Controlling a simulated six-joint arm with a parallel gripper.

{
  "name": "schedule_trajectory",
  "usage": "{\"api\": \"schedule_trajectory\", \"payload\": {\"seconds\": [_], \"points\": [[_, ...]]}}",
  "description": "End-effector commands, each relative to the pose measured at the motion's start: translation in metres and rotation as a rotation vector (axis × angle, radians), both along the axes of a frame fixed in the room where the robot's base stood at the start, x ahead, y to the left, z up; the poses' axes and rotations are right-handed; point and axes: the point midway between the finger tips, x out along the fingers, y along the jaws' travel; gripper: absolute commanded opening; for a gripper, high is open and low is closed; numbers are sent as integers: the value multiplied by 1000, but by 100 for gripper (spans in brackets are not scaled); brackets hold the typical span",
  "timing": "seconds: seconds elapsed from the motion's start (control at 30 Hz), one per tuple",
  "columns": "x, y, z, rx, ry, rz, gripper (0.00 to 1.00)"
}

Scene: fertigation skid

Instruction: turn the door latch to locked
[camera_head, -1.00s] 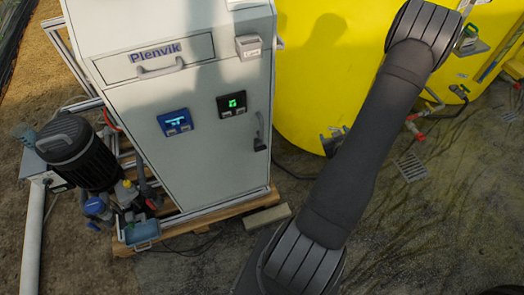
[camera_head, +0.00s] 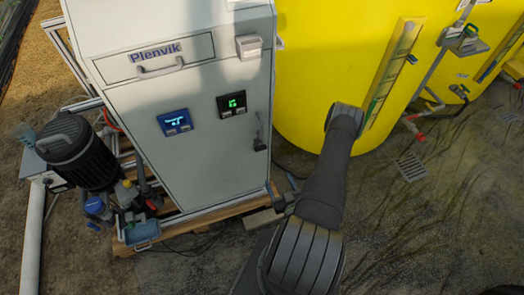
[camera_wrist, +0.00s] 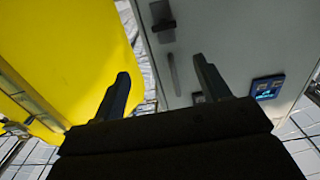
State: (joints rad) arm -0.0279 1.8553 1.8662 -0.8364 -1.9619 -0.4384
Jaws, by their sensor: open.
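The door latch (camera_head: 260,144) is a small dark block low near the right edge of the grey cabinet door (camera_head: 205,170), below a slim upright handle (camera_head: 258,124). In the wrist view the cabinet appears roughly upside down. There the dark latch (camera_wrist: 163,20) is at the top, beyond the fingertips, and the handle (camera_wrist: 173,75) shows between the fingers. Whether the latch is turned to locked is too small to tell. My gripper (camera_wrist: 160,70) is open and empty, with a visible gap to the door. In the head view my arm hides most of the gripper.
A yellow tank (camera_head: 320,70) stands right of the cabinet, with pipe fittings (camera_head: 415,125) farther right. A black pump (camera_head: 80,155) stands left of the cabinet. Two displays (camera_head: 175,122) (camera_head: 231,104) are on the door. A wooden pallet (camera_head: 180,228) edges the base. Floor in front is open.

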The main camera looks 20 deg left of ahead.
Motion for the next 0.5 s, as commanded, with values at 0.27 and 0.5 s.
{"api": "schedule_trajectory", "payload": {"seconds": [0.27,0.5], "points": [[-9,5,-4,29,-2,3,69],[7,22,-4,28,-4,6,69]]}}
